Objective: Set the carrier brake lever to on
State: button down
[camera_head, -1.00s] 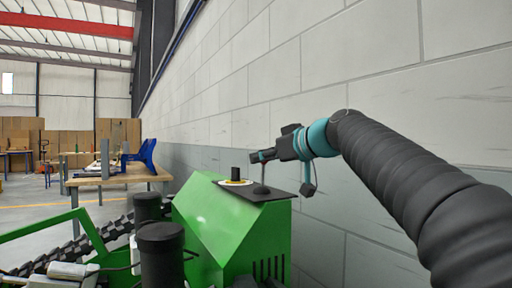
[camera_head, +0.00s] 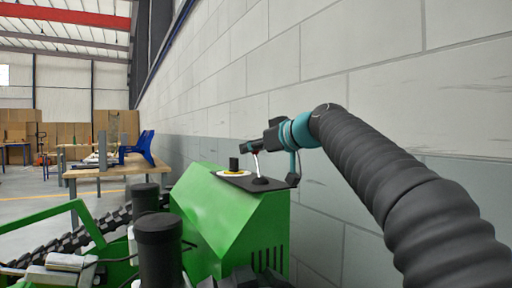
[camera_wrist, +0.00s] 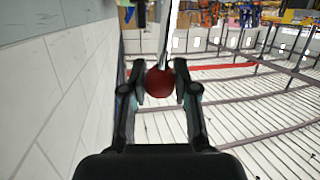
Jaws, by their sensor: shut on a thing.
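The carrier brake lever has a thin pale stem (camera_head: 257,166) that rises from a round black boot on a dark plate (camera_head: 277,184) on top of the green carrier housing (camera_head: 215,225). The stem leans slightly left toward its top. Its red knob (camera_wrist: 159,82) sits between both fingers in the wrist view, with the metal stem running away from it. My gripper (camera_head: 247,148) is shut on the knob and largely hides it in the head view. Any on or off marking cannot be read.
A short black knob (camera_head: 234,164) on a yellow-and-white disc stands just left of the lever. A block wall (camera_head: 345,75) runs close along the right. Black cylinders (camera_head: 159,245) and a green rail stand in front left. A wooden table (camera_head: 105,171) is farther back.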

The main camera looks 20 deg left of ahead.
jog(key=shift+w+f, duration=0.15)
jog(key=shift+f, duration=0.25)
jog(key=c, duration=0.9)
grip_release()
jog(key=shift+w, duration=0.1)
jog(key=shift+s+d+r, duration=0.15)
jog(key=shift+s+r, duration=0.05)
jog(key=v, duration=1.1)
jog(key=shift+s+d, duration=0.15)
jog(key=shift+d, duration=0.15)
